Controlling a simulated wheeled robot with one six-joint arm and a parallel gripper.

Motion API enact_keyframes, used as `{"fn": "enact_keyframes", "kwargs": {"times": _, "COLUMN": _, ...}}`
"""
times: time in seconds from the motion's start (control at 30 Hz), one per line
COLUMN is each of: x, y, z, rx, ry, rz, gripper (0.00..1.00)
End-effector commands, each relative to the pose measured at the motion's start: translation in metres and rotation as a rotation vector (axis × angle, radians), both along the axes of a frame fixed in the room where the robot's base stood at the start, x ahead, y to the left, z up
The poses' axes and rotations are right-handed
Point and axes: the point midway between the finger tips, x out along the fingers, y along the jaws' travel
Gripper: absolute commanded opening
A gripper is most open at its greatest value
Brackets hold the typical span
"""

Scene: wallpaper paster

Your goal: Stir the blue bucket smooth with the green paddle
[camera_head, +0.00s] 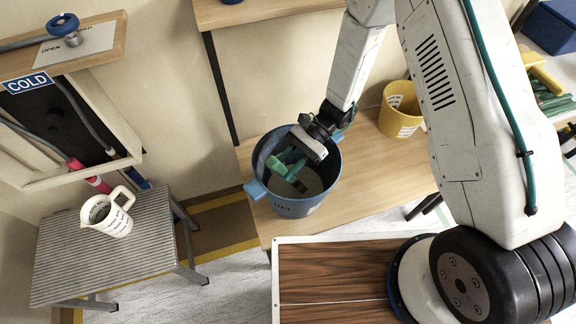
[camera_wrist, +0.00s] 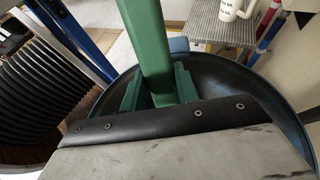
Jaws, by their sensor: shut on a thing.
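The blue bucket (camera_head: 327,178) stands on the wooden bench, with a handle lug showing at its left. A pale grey mix with a darker patch shows inside it. My gripper (camera_head: 298,160) is over the bucket's mouth and is shut on the green paddle (camera_head: 283,168). The paddle is tilted and reaches down into the bucket; how deep its end sits in the mix is unclear. In the wrist view the green paddle (camera_wrist: 152,45) stands between my fingers, with the bucket's dark inner wall (camera_wrist: 232,85) behind it.
A yellow bucket (camera_head: 400,110) stands behind to the right on the bench (camera_head: 365,195). A white jug (camera_head: 108,212) sits on a ribbed metal table (camera_head: 75,255) at left. A COLD-labelled tap shelf (camera_head: 75,60) is on the left wall. A wood-grain panel (camera_head: 330,275) lies in front.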

Motion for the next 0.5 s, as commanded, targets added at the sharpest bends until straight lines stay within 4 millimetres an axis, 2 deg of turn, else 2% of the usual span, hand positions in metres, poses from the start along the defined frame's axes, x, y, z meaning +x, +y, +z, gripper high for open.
{"fn": "enact_keyframes", "kwargs": {"times": 0.5, "x": -0.014, "y": 0.014, "z": 0.049, "rx": 0.001, "ry": -0.002, "rz": 0.000, "gripper": 0.00}}
